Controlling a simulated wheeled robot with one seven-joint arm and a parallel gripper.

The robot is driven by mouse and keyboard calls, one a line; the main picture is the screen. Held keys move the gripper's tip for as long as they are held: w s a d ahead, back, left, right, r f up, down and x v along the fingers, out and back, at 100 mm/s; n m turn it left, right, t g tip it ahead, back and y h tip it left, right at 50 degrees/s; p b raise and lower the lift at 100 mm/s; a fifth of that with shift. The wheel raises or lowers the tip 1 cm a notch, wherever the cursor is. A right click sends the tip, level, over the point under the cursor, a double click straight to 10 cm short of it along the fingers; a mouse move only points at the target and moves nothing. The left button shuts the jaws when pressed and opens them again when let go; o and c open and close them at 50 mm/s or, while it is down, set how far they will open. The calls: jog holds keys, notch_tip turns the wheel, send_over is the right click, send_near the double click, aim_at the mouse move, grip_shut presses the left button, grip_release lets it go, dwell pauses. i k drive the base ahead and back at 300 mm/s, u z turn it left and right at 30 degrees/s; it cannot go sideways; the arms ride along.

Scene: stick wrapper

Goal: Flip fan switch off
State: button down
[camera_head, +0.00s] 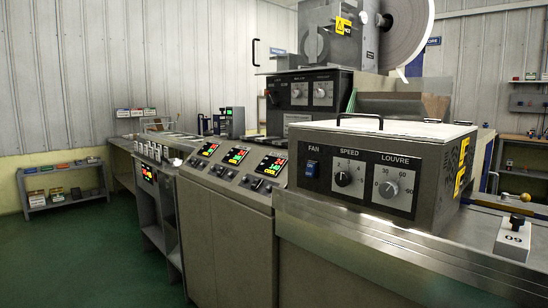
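The fan switch (311,168) is a small blue rocker under the label FAN, at the left end of a dark control panel (327,190). The panel is on the front of a grey metal box (438,205) right of the middle. The rocker is too small to tell which way it is set. My gripper is not in view.
Right of the switch are the SPEED knob (343,178) and the LOUVRE knob (388,189). The box stands on a steel counter (330,212). Cabinets with lit displays (270,165) stand at left. Green floor (70,255) is clear.

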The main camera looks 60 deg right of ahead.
aim_at(310, 170)
jog(key=z, duration=0.35)
jog(key=i, duration=0.95)
jog(key=z, duration=0.3)
